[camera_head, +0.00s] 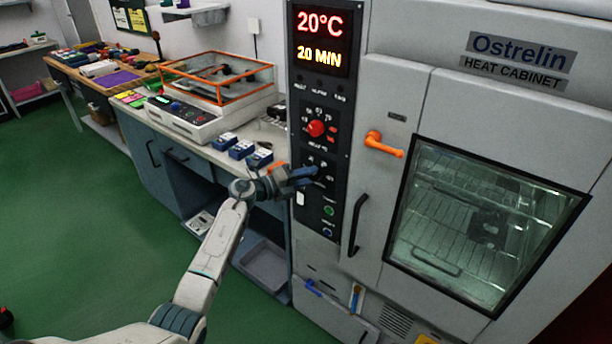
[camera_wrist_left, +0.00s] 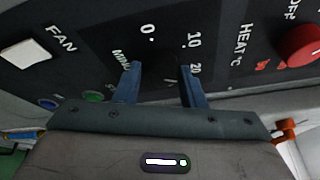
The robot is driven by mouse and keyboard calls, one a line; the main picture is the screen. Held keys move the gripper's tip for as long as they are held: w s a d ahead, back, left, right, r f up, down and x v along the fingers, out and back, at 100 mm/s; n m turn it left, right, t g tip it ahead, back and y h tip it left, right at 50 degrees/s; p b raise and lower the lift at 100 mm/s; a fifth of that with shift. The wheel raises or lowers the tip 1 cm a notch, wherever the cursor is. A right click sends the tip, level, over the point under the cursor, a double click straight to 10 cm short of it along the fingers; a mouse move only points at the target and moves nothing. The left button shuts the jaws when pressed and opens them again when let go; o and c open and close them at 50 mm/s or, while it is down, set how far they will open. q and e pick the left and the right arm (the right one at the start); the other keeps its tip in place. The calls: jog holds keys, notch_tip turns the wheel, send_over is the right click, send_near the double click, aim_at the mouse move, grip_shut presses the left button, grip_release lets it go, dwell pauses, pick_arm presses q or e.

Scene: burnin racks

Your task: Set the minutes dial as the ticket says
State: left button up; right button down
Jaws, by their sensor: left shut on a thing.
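The heat cabinet's black control panel (camera_head: 314,221) carries the minutes dial, a dark knob (camera_wrist_left: 162,76) that shows in the left wrist view between my two blue fingers. Marks 0, 10 and 20 stand around it. My left gripper (camera_head: 308,174) is shut on this dial, and it also shows in the left wrist view (camera_wrist_left: 162,88). In the head view the gripper mostly hides the dial. The dial's pointer cannot be made out. The display (camera_head: 320,39) reads 20°C and 20 MIN. I cannot make out a ticket. My right gripper is not in view.
The red heat dial (camera_head: 316,128) sits just above the minutes dial. A white fan switch (camera_wrist_left: 26,53) and green and blue buttons are close by. A bench with blue-and-white boxes (camera_head: 241,149) stands left.

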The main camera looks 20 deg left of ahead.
pick_arm(q)
jog(key=shift+f, duration=0.1)
dwell(0.3)
jog(key=o, duration=1)
jog(key=b+v, duration=0.2)
jog(key=v, duration=0.9)
jog(key=shift+w, duration=0.1)
